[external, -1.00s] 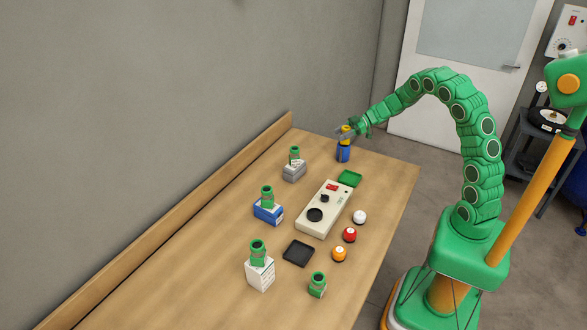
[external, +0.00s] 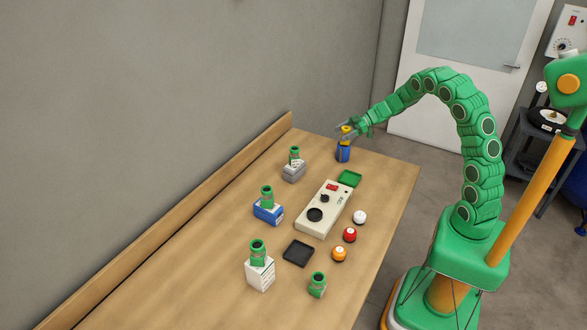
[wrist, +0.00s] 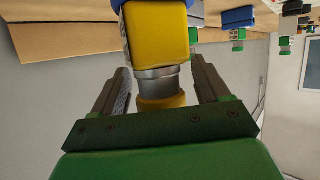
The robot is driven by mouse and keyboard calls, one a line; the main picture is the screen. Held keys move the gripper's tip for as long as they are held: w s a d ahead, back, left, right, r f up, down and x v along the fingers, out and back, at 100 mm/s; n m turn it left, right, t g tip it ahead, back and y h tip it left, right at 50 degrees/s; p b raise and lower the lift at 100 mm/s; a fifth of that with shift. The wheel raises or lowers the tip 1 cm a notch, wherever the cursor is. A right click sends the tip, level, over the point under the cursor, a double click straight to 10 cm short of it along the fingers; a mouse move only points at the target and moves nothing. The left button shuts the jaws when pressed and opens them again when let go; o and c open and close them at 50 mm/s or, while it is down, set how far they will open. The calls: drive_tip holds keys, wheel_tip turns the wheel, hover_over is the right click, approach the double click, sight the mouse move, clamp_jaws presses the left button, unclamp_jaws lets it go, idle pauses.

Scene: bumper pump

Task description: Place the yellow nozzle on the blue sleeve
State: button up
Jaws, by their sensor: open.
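The yellow nozzle (external: 346,140) stands on top of the blue sleeve (external: 343,155) at the far end of the table. My gripper (external: 345,130) is at the nozzle, with its fingers open on either side of it. In the wrist view, the nozzle (wrist: 158,40) shows as a yellow block with a metal collar between my fingers (wrist: 160,72), with gaps beside the collar. A strip of the blue sleeve (wrist: 124,3) shows against the nozzle at the top edge. How fully the nozzle is seated is hard to tell.
Green-capped parts stand on a grey block (external: 294,173), a blue box (external: 268,212) and a white box (external: 260,275). Several balls, including a red one (external: 349,235), lie along the right side.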

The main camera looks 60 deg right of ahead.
drive_tip(key=v, duration=1.1)
drive_tip(key=shift+s+d, duration=0.15)
idle(0.3)
